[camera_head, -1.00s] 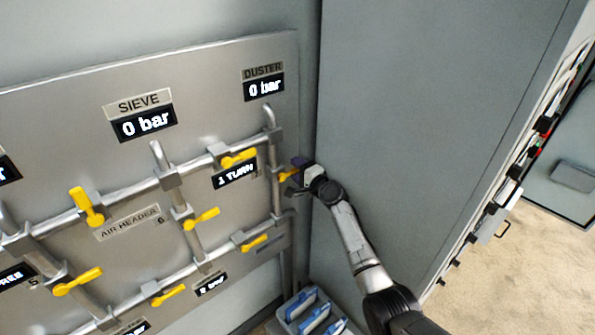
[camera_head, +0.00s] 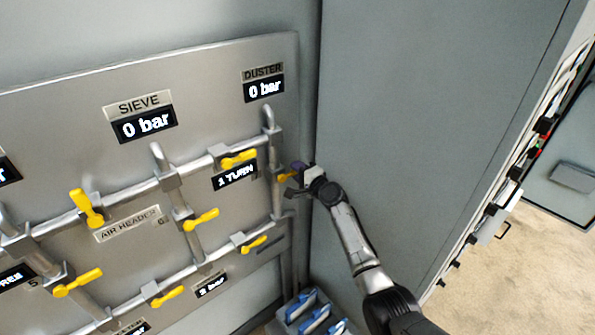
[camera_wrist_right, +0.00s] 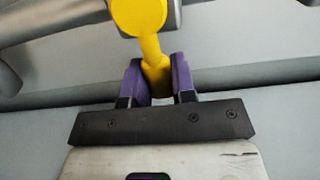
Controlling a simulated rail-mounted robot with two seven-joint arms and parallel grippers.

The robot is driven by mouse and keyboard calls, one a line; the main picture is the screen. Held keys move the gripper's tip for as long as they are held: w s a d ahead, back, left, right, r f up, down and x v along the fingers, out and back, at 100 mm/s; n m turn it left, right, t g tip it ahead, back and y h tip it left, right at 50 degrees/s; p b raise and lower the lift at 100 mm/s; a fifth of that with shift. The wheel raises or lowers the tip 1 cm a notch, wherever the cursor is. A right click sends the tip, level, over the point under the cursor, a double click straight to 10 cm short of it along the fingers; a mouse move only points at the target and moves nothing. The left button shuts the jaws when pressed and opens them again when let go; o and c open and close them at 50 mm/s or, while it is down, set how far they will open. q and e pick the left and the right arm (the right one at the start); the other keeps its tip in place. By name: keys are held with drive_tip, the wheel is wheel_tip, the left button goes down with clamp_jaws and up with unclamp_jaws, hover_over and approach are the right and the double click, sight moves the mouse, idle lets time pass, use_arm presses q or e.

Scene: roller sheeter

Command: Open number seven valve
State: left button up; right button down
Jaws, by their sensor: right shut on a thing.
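A yellow valve handle (camera_head: 286,177) sits on the rightmost vertical pipe, below the DUSTER readout (camera_head: 264,88), which shows 0 bar. My right gripper (camera_head: 295,178) is at this handle. In the right wrist view the purple fingers (camera_wrist_right: 157,85) are shut on the lower end of the yellow handle (camera_wrist_right: 150,48), one finger on each side. The handle's round hub is on the pipe above the fingers. No number seven label can be read near it. My left gripper is not in view.
Other yellow handles, such as one by the 1 TURN display (camera_head: 235,177) and one near label 6 (camera_head: 201,219), stand out from the metal panel. A large grey cabinet (camera_head: 420,120) rises right of my arm. A bin with blue items (camera_head: 309,312) is below.

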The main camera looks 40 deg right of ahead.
drive_tip(key=shift+f, duration=0.1)
drive_tip(key=f+m, duration=0.1)
drive_tip(key=m, duration=0.2)
drive_tip(key=shift+a+f+m, duration=0.2)
drive_tip(key=shift+f+m, duration=0.2)
drive_tip(key=a+f+m+p, duration=0.4)
drive_tip(key=a+m+p, duration=0.1)
drive_tip(key=m, duration=0.9)
drive_tip(key=shift+a, duration=0.35)
drive_tip(key=shift+p, duration=0.3)
drive_tip(key=c, duration=1.3)
unclamp_jaws()
drive_tip(key=o, duration=0.4)
drive_tip(key=shift+s, duration=0.1)
drive_tip(key=shift+c, duration=0.2)
